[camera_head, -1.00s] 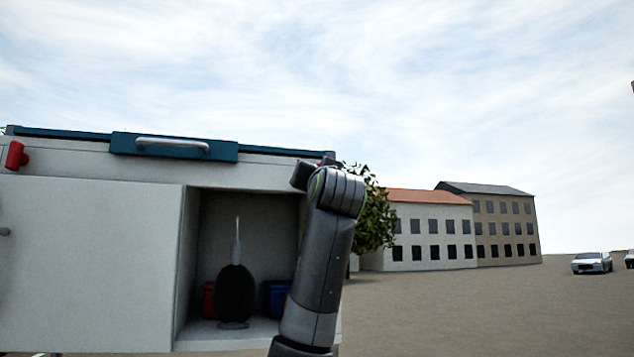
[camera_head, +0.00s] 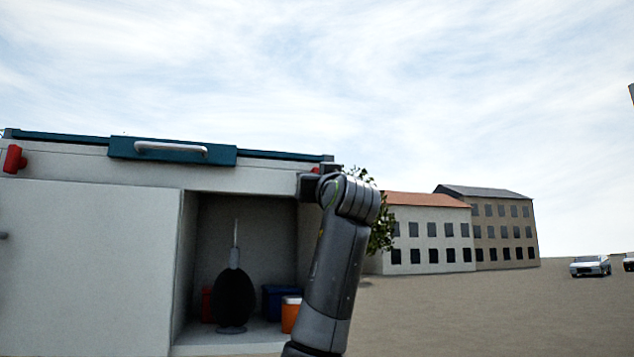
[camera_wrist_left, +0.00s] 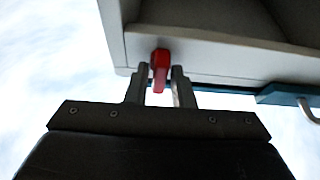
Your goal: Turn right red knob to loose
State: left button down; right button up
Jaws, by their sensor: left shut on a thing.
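The right red knob (camera_head: 315,170) sits at the upper right end of the white cabinet's front in the head view, mostly hidden by my left gripper (camera_head: 326,174). In the left wrist view the red knob (camera_wrist_left: 160,66) hangs between the two fingers of my left gripper (camera_wrist_left: 160,76), which is shut on it. The knob's lever points down between the fingers in that view. A second red knob (camera_head: 14,159) is at the cabinet's far left in the head view. My right gripper is not in view.
The white cabinet (camera_head: 90,260) has a teal lid with a metal handle (camera_head: 170,150). Its open compartment holds a dark rounded object with a thin rod (camera_head: 235,295), a blue box (camera_head: 274,300) and an orange container (camera_head: 291,314). Open ground lies to the right.

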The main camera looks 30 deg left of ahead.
pick_arm(q)
jog(key=c, duration=1.4)
grip_release()
jog(key=shift+w, duration=0.1)
jog(key=shift+c, duration=0.2)
jog(key=shift+f, duration=0.1)
jog(key=b+v, duration=0.9)
jog(key=v, duration=0.8)
jog(key=shift+d+f, duration=0.1)
jog(key=shift+f, duration=0.05)
